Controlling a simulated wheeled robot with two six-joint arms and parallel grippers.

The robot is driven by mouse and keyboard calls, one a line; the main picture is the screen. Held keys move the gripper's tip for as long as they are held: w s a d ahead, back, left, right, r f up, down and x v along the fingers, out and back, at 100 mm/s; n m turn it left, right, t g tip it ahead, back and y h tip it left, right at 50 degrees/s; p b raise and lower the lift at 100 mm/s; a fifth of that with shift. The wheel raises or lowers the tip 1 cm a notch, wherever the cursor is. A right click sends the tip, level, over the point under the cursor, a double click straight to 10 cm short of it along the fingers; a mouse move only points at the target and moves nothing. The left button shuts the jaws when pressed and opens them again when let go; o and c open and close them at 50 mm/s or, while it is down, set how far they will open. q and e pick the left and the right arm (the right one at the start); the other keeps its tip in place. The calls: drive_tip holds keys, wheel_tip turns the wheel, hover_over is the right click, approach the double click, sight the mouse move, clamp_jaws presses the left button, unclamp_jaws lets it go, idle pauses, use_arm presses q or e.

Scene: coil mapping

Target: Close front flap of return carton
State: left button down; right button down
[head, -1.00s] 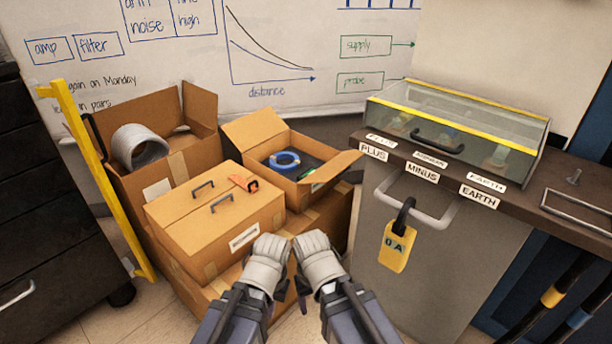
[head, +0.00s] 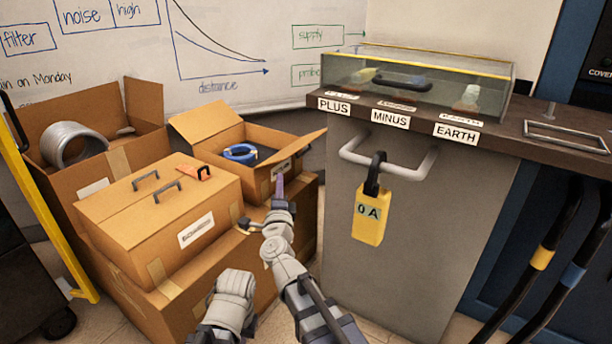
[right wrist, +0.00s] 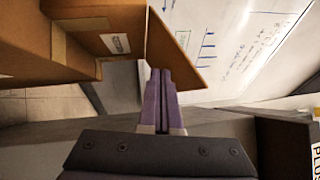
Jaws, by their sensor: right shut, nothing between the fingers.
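The return carton appears to be the open brown carton (head: 258,184) at the middle, with a blue coil (head: 240,152) inside. Its front flap (head: 302,149) sticks outward and slopes up to the right; a second flap stands at the back left. My right gripper (head: 279,182) is shut and empty in front of the carton, below the flap. In the right wrist view its purple fingers (right wrist: 163,78) point at the flap (right wrist: 180,62), close to its edge; I cannot tell if they touch. My left gripper (head: 232,293) is low in the head view, its fingers hidden.
A closed carton with handles (head: 160,210) and an open carton with a grey coil (head: 72,146) stand at left. A grey cabinet (head: 400,250) with a hanging yellow tag (head: 371,217) stands close on the right. A yellow frame (head: 40,210) is at far left.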

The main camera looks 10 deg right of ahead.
drive_tip(key=s+d+f+m+g+h, duration=0.2)
drive_tip(key=s+d+m+g+h, duration=0.15)
drive_tip(key=d+m+h, duration=0.45)
use_arm(q)
drive_tip(key=shift+r+p, duration=1.1)
drive_tip(key=shift+p, duration=0.35)
use_arm(e)
drive_tip(key=w+r+y, duration=0.1)
drive_tip(key=w+r, duration=0.2)
drive_tip(key=w, duration=0.9)
drive_tip(key=shift+d+m, duration=0.3)
drive_tip(key=shift+d, duration=0.15)
use_arm(q)
drive_tip(key=shift+r+p, duration=0.6)
use_arm(e)
drive_tip(key=shift+r+n, duration=0.4)
use_arm(q)
drive_tip(key=shift+r, duration=0.1)
use_arm(e)
drive_tip(key=shift+r, duration=0.1)
